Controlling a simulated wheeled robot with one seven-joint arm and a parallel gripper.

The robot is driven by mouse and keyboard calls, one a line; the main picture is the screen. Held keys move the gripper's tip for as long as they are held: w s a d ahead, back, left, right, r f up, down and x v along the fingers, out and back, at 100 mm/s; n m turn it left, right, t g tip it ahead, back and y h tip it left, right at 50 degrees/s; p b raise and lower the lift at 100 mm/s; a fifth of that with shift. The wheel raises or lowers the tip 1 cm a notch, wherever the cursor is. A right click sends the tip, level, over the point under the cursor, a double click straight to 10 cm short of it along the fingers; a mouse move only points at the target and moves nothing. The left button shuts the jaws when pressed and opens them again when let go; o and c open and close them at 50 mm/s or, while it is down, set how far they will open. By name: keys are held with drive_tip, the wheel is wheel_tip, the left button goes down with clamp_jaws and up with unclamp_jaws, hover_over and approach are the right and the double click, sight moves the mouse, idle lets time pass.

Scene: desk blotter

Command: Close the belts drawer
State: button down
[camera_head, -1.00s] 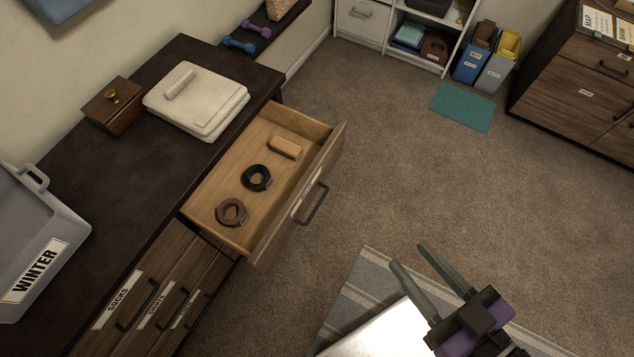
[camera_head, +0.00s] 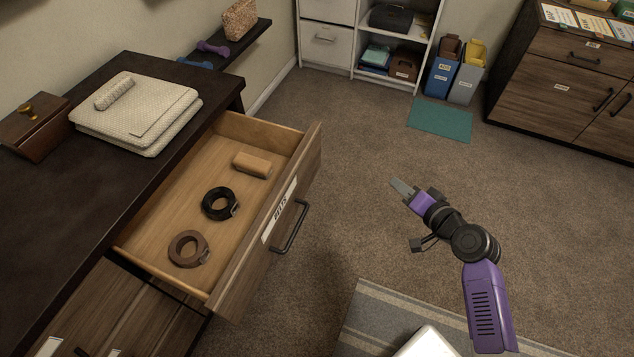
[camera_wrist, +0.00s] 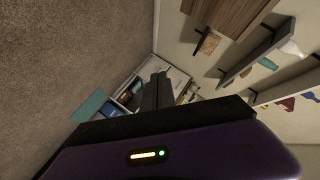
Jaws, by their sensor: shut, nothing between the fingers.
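The belts drawer (camera_head: 262,262) is pulled well out of the dark dresser, its front facing right with a "BELTS" label and a dark bar handle (camera_head: 290,227). My gripper (camera_head: 398,184) is to the right of the drawer front, above the carpet, apart from the handle. Its fingers are together and hold nothing. In the wrist view the fingers (camera_wrist: 157,90) point toward the far shelves; the drawer is not seen there.
The dresser top (camera_head: 60,225) carries folded white cloths (camera_head: 150,130) and a wooden box (camera_head: 32,125). Open carpet (camera_head: 350,150) lies between the drawer and my arm. A striped rug (camera_head: 375,310) is at the bottom. Shelves, bins (camera_head: 441,75) and a wooden cabinet (camera_head: 535,95) stand at the back.

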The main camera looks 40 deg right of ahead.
drive_tip(key=w+f+m+t+y+b, duration=0.1)
drive_tip(key=w+f+t+y+b, duration=0.1)
drive_tip(key=w+y, duration=0.25)
drive_tip(key=n+y, duration=0.2)
drive_tip(key=y, duration=0.6)
approach(305, 166)
drive_tip(key=shift+t, duration=0.3)
drive_tip(key=x, duration=0.4)
drive_tip(key=b+x, duration=0.1)
drive_tip(key=x, duration=0.2)
drive_tip(key=shift+f, duration=0.25)
drive_tip(key=shift+a, duration=0.1)
drive_tip(key=b+x, duration=1.1)
drive_tip(key=x, duration=1.5)
drive_tip(key=shift+w, duration=0.4)
